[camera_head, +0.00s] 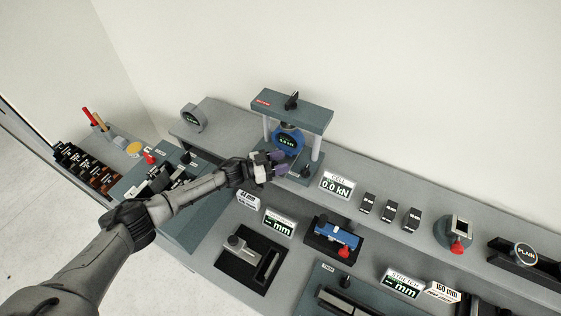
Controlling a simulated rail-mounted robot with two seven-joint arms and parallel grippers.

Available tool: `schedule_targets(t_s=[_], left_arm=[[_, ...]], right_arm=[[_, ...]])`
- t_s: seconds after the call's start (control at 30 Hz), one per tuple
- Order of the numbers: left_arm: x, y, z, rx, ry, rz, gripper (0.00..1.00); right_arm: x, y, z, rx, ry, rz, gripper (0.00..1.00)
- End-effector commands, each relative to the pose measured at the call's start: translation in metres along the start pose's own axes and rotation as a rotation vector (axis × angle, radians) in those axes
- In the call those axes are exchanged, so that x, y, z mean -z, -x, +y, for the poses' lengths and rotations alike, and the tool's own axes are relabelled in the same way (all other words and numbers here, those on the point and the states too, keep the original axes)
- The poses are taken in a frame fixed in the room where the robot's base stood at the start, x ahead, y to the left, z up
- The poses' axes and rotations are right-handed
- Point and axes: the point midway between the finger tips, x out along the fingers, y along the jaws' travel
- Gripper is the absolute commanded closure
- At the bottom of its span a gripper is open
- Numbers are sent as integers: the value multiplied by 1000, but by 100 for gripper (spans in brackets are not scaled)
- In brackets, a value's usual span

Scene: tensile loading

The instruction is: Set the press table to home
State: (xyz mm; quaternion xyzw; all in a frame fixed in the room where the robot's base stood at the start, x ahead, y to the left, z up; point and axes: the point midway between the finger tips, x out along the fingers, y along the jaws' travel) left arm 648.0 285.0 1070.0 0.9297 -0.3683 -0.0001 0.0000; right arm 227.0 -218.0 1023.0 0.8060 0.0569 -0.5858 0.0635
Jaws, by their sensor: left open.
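The press (312,118) stands at the back of the bench, a grey top beam on two light columns with a black knob (291,100) on top. A blue round gauge with a lit display (287,140) hangs under the beam. On the press's base, a small black lever or knob (306,172) shows at the front right. My left gripper (279,163) is open, its purple-tipped fingers in front of the press's lower part, just left of that knob. The gripper hides part of the press table, so its height is unclear. My right gripper is not in view.
A CELL display (337,186) reading 0.0 kN stands right of the press. A blue device (333,233) and mm displays (279,223) sit lower in front.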

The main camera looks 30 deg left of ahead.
Motion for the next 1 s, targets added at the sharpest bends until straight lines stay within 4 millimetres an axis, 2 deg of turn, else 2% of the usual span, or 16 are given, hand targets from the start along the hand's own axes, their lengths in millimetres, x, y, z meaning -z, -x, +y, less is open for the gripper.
schedule_targets(t_s=[0.17, 0.4, 0.6, 0.8, 1.0], left_arm=[[-2, 20, -1, 2, 0, -2, 51], [-3, 65, 0, 2, -1, -4, 51], [-2, 96, 0, 0, 1, -4, 51], [-2, 114, 0, 1, 1, -2, 51], [-1, 120, 0, 1, 0, -2, 51]], right_arm=[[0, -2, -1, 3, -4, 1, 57], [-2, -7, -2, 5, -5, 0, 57], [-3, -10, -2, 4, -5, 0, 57], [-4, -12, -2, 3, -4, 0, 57], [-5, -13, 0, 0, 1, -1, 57]])
